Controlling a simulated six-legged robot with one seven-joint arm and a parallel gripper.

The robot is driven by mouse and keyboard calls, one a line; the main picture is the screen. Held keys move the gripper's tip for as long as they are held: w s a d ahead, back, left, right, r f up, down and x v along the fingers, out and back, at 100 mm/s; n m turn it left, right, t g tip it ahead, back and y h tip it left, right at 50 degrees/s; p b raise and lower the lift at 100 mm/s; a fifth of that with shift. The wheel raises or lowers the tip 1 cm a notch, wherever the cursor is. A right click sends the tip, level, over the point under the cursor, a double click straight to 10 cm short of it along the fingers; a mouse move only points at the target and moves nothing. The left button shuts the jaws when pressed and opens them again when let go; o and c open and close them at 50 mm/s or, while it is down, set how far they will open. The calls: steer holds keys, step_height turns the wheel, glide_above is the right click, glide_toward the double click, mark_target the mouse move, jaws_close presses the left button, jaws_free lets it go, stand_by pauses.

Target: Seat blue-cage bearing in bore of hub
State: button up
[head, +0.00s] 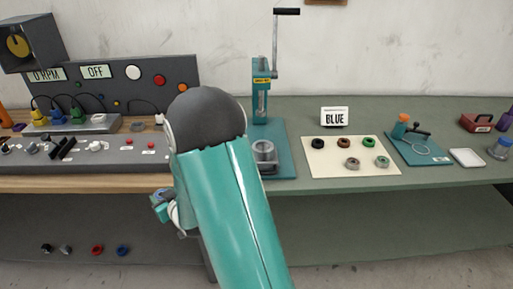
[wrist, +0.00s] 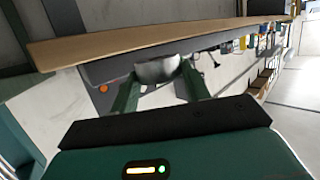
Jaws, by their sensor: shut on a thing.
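My gripper (wrist: 158,82) is shut on a pale grey rounded part between its two green fingers. This looks like the bearing (wrist: 157,69), but its cage colour does not show clearly. In the head view my gripper (head: 160,205) is low in front of the bench, left of my forearm, and the held part is too small to make out. The hub (head: 264,151), a grey cylinder with an open top, stands on the teal base of the press. My gripper is left of it and lower, well apart.
The lever press (head: 262,92) rises behind the hub. A control console (head: 90,155) fills the left bench. The bench's front edge lies between my gripper and the hub.

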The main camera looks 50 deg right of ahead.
steer(key=s+d+r+m+g+h, duration=0.2)
steer(key=s+d+r+m+h, duration=0.45)
steer(key=s+d+r, duration=1.55)
glide_above(264, 150)
steer(key=shift+n, duration=0.35)
step_height(264, 150, down, 12)
steer(key=shift+r, duration=0.2)
step_height(264, 150, down, 2)
steer(key=shift+d+f, duration=0.15)
steer(key=shift+f, duration=0.5)
steer(key=o, duration=1.1)
steer(key=shift+f+g, duration=0.1)
steer(key=shift+g, duration=0.2)
